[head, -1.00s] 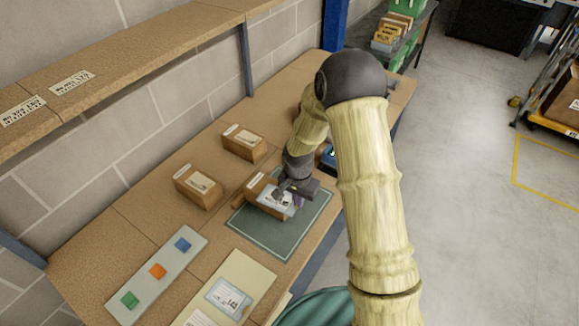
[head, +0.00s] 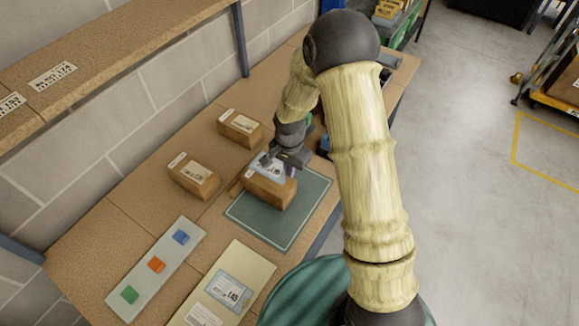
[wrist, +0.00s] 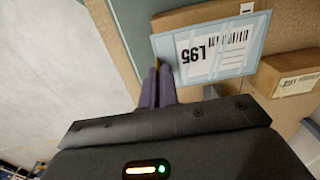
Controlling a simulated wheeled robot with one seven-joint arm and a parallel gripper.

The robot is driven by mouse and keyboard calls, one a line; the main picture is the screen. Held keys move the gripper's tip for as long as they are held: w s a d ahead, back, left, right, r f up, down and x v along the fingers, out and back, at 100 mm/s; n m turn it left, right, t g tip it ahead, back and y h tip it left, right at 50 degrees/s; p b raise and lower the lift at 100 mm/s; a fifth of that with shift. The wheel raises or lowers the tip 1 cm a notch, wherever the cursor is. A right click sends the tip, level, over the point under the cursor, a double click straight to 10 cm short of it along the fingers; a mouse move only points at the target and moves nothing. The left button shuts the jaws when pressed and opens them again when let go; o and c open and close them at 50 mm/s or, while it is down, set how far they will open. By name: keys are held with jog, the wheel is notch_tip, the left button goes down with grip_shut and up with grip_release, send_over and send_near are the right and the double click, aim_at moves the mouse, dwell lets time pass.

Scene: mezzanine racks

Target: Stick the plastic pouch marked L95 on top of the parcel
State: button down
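The plastic pouch (wrist: 240,62) is light blue with a white label reading L95, upside down in the wrist view. In the head view the pouch (head: 271,163) is over the top of the brown parcel (head: 268,190), which stands on the green mat (head: 307,205). The parcel (wrist: 200,14) shows behind the pouch in the wrist view. My gripper (wrist: 158,68) has its purple fingers close together at one edge of the pouch and looks shut on it. In the head view my gripper (head: 279,167) is above the parcel. I cannot tell whether the pouch touches the parcel.
Two other labelled parcels, one farther back (head: 240,129) and one to the left (head: 194,177), stand near the wall. A strip (head: 162,262) with blue, orange and green blocks and a tan folder (head: 250,268) with another pouch (head: 229,291) lie at the front. A shelf (head: 120,45) runs above.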

aim_at(290, 188)
jog(key=shift+f+b, duration=2.05)
jog(key=shift+f, duration=1.1)
jog(key=shift+f+b, duration=0.2)
jog(key=shift+b, duration=0.1)
jog(key=shift+s+f+b, duration=0.1)
jog(key=shift+f+b, duration=0.1)
jog(key=shift+b, duration=0.1)
dwell(1.0)
jog(key=c, duration=1.3)
grip_release()
jog(key=shift+r, duration=0.1)
